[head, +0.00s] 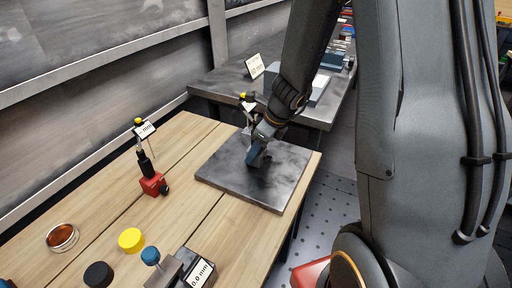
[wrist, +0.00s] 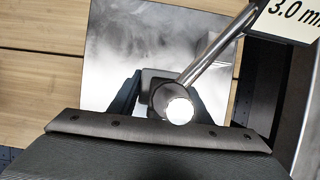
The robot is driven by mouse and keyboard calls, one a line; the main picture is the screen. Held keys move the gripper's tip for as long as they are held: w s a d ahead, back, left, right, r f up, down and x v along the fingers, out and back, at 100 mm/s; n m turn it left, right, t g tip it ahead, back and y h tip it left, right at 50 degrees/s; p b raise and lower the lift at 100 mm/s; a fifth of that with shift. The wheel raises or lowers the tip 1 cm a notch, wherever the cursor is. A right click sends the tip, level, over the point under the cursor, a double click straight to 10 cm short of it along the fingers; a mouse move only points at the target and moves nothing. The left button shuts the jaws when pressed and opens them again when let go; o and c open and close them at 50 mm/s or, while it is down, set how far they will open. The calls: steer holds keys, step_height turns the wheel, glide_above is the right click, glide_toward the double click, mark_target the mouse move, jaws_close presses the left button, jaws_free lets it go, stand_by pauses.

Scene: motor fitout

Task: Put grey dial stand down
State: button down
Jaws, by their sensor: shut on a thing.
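The grey dial stand is in my gripper (head: 258,154); its upper part with a yellow-topped dial and a small white label (head: 248,106) shows beside my wrist in the head view. In the wrist view the dark base of the grey dial stand (wrist: 157,77) sits between the two fingers of my gripper (wrist: 162,92). Its silver post (wrist: 212,45) leans across the picture to a tag reading 3.0 m, cut off at the edge. My gripper is over the dark metal plate (head: 225,174). I cannot tell whether the base touches the plate.
A red-based dial stand (head: 152,183) stands on the wooden table left of the plate. A yellow disc (head: 131,240), a black disc (head: 98,275), a copper-coloured round dish (head: 62,237) and a block with a blue knob (head: 150,256) are nearer. The plate's front is clear. A grey bench (head: 222,80) stands behind.

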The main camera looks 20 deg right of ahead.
steer(key=shift+f, duration=0.1)
steer(key=c, duration=1)
jaws_free()
steer(key=shift+d+r, duration=0.1)
steer(key=shift+r, duration=0.3)
steer(key=p+v, duration=0.1)
steer(key=v, duration=1)
steer(key=shift+s+r+p, duration=0.15)
steer(key=shift+r+p, duration=0.05)
steer(key=shift+p, duration=0.1)
